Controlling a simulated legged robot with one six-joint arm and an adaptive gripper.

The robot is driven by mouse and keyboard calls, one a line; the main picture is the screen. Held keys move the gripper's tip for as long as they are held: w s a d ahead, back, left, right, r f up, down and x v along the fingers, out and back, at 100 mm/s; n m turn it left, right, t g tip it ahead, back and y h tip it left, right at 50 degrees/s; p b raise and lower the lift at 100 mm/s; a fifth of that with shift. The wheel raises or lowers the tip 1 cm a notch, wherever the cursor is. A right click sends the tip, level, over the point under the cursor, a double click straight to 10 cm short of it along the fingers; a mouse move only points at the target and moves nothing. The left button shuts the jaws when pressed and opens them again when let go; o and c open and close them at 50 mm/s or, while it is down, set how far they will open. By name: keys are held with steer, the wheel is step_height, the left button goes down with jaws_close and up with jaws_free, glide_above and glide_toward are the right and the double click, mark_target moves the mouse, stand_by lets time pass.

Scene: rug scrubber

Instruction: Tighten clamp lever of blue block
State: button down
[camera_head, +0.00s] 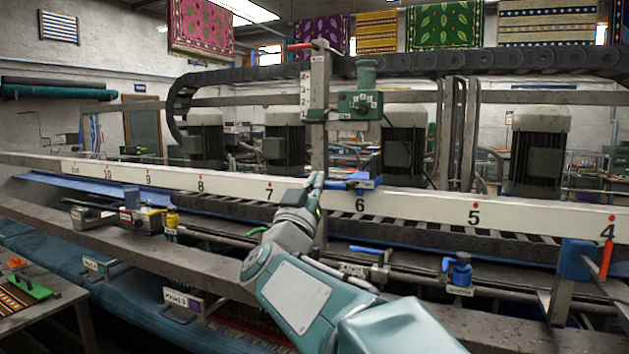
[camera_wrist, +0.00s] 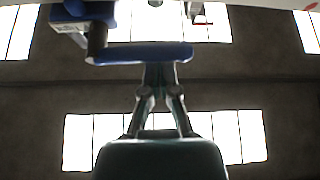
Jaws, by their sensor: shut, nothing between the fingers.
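A blue block (camera_head: 362,181) sits on the white numbered rail (camera_head: 420,205) just above mark 6. A flat blue clamp lever (camera_head: 338,185) reaches left from it. In the wrist view the blue block (camera_wrist: 98,10) is at the upper left, and the blue lever (camera_wrist: 145,53) runs sideways below it on a dark pivot. My gripper (camera_head: 316,181) is at the rail, just left of the lever. In the wrist view my gripper (camera_wrist: 160,68) is shut and empty, with its tips at the lever's lower edge; I cannot tell whether they touch.
An upright metal post (camera_head: 319,110) with a green unit (camera_head: 360,102) rises behind the gripper. Another blue block (camera_head: 575,260) with a red lever (camera_head: 605,257) hangs at mark 4.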

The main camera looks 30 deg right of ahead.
steer(key=shift+f+n+t+y, duration=0.25)
steer(key=shift+n+t+y, duration=0.2)
steer(key=shift+n, duration=0.4)
steer(key=shift+f+n+t+y, duration=0.2)
steer(key=shift+n+t+y, duration=0.15)
steer(key=shift+n+y, duration=0.35)
step_height(320, 180, down, 5)
steer(key=s+d+n+y, duration=0.2)
steer(key=n+y, duration=0.6)
steer(key=n, duration=0.8)
steer(key=shift+s+d+n+t+y, duration=0.15)
steer(key=shift+s+n+t+y, duration=0.15)
steer(key=shift+s+n+y, duration=0.1)
steer(key=shift+s+r, duration=0.1)
steer(key=shift+s, duration=0.05)
steer(key=shift+d, duration=0.1)
